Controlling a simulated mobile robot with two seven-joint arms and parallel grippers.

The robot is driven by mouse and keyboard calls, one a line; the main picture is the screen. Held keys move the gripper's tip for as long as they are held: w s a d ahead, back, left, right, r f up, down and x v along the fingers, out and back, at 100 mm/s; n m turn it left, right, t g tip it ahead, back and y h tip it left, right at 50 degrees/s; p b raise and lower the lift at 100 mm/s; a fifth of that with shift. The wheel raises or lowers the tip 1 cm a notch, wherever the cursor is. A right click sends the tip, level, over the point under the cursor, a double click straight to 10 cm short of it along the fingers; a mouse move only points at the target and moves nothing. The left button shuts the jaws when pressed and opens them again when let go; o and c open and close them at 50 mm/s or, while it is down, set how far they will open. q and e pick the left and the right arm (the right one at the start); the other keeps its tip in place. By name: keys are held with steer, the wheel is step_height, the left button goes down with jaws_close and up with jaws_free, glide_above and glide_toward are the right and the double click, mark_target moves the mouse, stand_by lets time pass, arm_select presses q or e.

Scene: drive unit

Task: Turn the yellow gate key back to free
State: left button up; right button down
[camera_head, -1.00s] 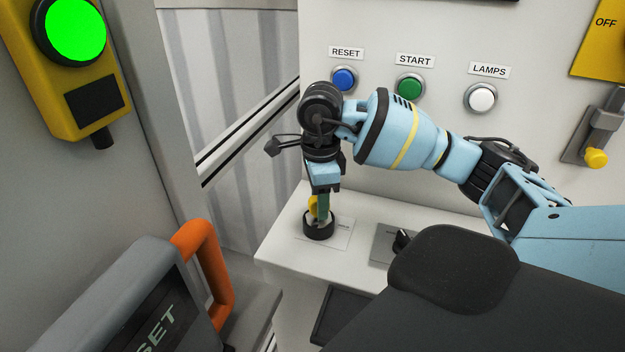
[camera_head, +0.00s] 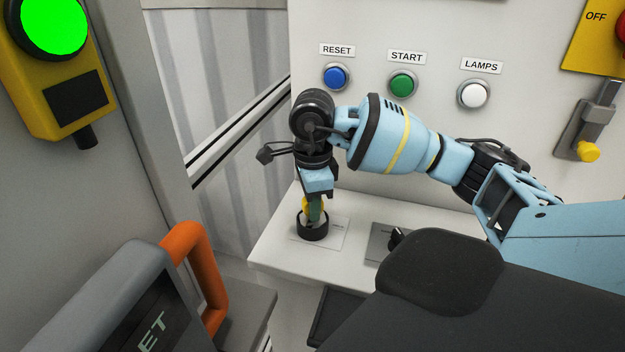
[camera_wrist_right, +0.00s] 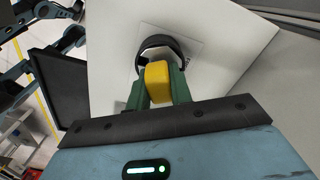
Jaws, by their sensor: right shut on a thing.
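The yellow gate key (camera_head: 306,204) stands in a round black collar (camera_head: 313,229) on a pale plate on the white ledge. My right gripper (camera_head: 315,212) points straight down over it, and its green fingers hide part of the key. In the right wrist view the yellow key head (camera_wrist_right: 158,82) sits between the two green fingers (camera_wrist_right: 157,92), which are shut on it. The black collar also shows in the right wrist view (camera_wrist_right: 157,42), just beyond the fingertips. The lettering on the plate is too small to read. My left gripper is not in view.
On the panel behind are a blue RESET button (camera_head: 336,77), a green START button (camera_head: 402,84) and a white LAMPS button (camera_head: 474,94). A black selector knob (camera_head: 395,238) sits right of the key. An orange handle (camera_head: 197,270) and a lit green lamp (camera_head: 54,24) are at left.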

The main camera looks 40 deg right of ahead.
steer(key=n, duration=0.3)
steer(key=shift+f+b, duration=0.1)
steer(key=shift+b, duration=0.3)
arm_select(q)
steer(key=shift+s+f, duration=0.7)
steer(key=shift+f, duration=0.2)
arm_select(e)
steer(key=shift+n, duration=0.8)
steer(key=shift+n+b, duration=0.5)
steer(key=shift+n, duration=0.7)
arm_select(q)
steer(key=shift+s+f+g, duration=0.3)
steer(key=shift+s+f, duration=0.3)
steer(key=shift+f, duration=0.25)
arm_select(e)
steer(key=shift+n, duration=1.2)
